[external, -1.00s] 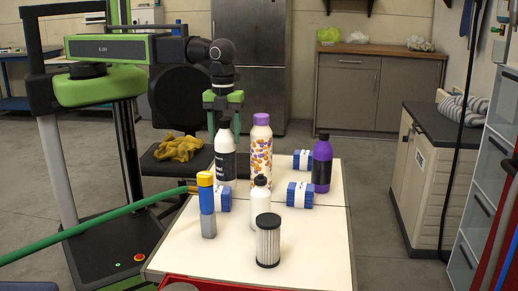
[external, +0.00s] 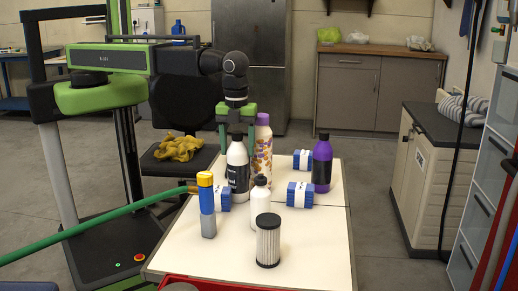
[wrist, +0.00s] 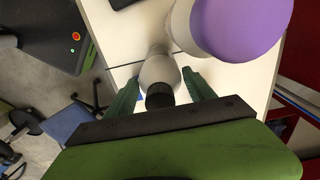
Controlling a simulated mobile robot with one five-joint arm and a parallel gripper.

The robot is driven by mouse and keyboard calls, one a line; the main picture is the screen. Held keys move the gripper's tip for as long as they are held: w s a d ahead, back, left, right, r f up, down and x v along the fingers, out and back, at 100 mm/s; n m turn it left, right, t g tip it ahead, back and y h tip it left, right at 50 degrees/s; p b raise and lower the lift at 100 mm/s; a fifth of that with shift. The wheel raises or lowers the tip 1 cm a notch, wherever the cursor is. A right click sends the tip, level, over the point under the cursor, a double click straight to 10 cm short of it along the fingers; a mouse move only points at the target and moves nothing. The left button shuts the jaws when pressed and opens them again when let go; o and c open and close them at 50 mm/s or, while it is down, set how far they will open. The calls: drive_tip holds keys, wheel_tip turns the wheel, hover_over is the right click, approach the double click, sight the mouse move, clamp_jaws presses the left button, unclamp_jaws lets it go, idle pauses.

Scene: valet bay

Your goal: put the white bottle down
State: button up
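The white bottle (external: 237,165) has a black cap and a black label. It stands upright between the fingers of my gripper (external: 237,140), over the far left part of the white table (external: 310,240). In the wrist view the fingers of my gripper (wrist: 162,76) close on both sides of the white bottle (wrist: 159,70), below its black cap. I cannot tell whether its base touches the table, as nearer things hide part of it.
A patterned bottle with a purple cap (external: 263,150) is close behind at right; it also shows in the wrist view (wrist: 240,25).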

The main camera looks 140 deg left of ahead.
drive_tip(key=shift+o, duration=1.2)
drive_tip(key=shift+r, duration=0.1)
wheel_tip(320, 180, up, 12)
drive_tip(key=p, duration=1.2)
drive_tip(key=shift+r+p, duration=0.2)
drive_tip(key=shift+p, duration=0.1)
drive_tip(key=shift+f, duration=0.15)
drive_tip(key=s+d+n, duration=0.3)
drive_tip(key=d+n, duration=0.1)
drive_tip(key=d, duration=1)
drive_tip(key=s+d+n, duration=0.4)
drive_tip(key=d, duration=1)
drive_tip(key=shift+s+d+n, duration=0.25)
drive_tip(key=shift+n, duration=0.15)
drive_tip(key=shift+o, duration=0.4)
drive_tip(key=shift+d, duration=0.15)
drive_tip(key=shift+w, duration=0.1)
